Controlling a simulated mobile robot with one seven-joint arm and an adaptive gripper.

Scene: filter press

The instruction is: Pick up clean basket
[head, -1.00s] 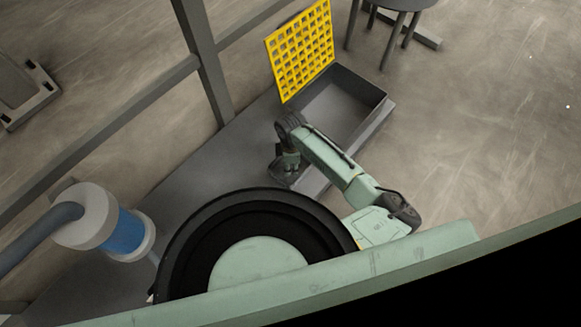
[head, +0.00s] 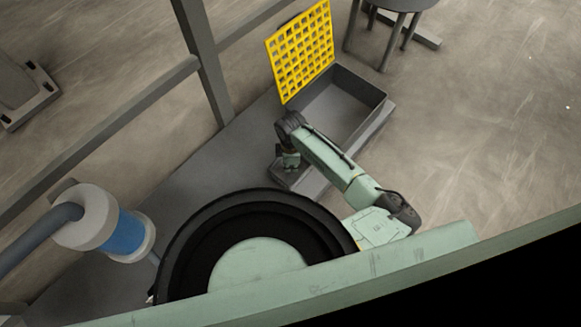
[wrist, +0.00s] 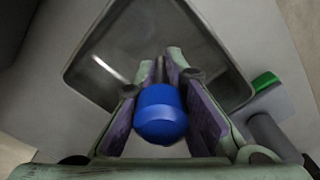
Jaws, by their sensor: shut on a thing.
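My gripper (wrist: 160,72) is shut on a blue round-ended thing (wrist: 160,115), which sits between the purple finger pads in the wrist view. I cannot tell whether this blue thing is part of the clean basket, and no basket body shows clearly. In the head view my gripper (head: 289,163) is at the near end of an open grey tray (head: 377,112), and what it holds is hidden by my wrist. In the wrist view the grey tray (wrist: 82,88) lies beyond the fingers and looks empty where it shows.
A yellow grid panel (head: 303,50) stands upright along the tray's far left edge. A grey post (head: 204,65) and rails rise to the left. A blue and white cylinder (head: 122,232) with a hose is at lower left. A small green thing (wrist: 265,82) lies beside the tray.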

